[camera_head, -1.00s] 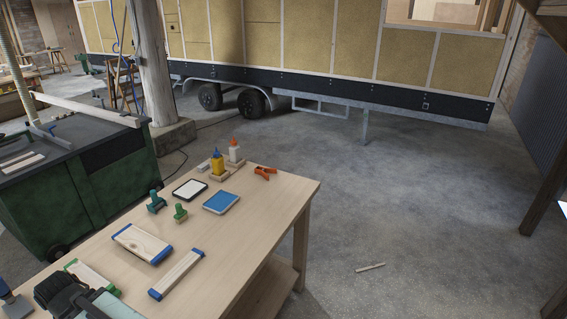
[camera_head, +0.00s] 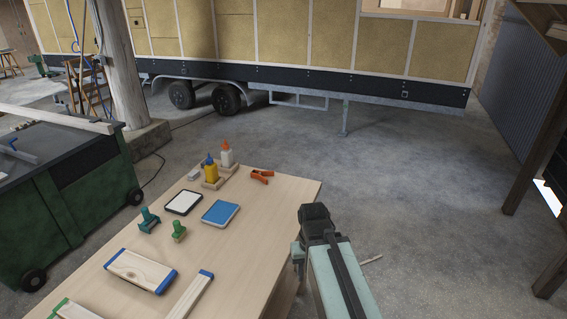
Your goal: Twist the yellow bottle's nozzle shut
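The yellow bottle (camera_head: 211,171) stands upright near the far end of the wooden table, in a small wooden holder (camera_head: 222,178). Its blue nozzle (camera_head: 209,158) points up; I cannot tell its twist position at this size. A white bottle (camera_head: 227,154) with an orange-red nozzle stands right beside it in the same holder. My arm reaches in from the bottom, over the table's right edge. My gripper (camera_head: 314,213) is at the dark far end of the arm, to the right of and nearer than the bottle, well apart from it. Its fingers cannot be made out.
The table (camera_head: 255,222) also holds an orange clamp (camera_head: 262,176), a blue pad (camera_head: 220,213), a white pad (camera_head: 183,202), two stamps (camera_head: 149,219) and wooden blocks (camera_head: 140,270). A green cabinet (camera_head: 70,190) stands left. The floor to the right is mostly clear.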

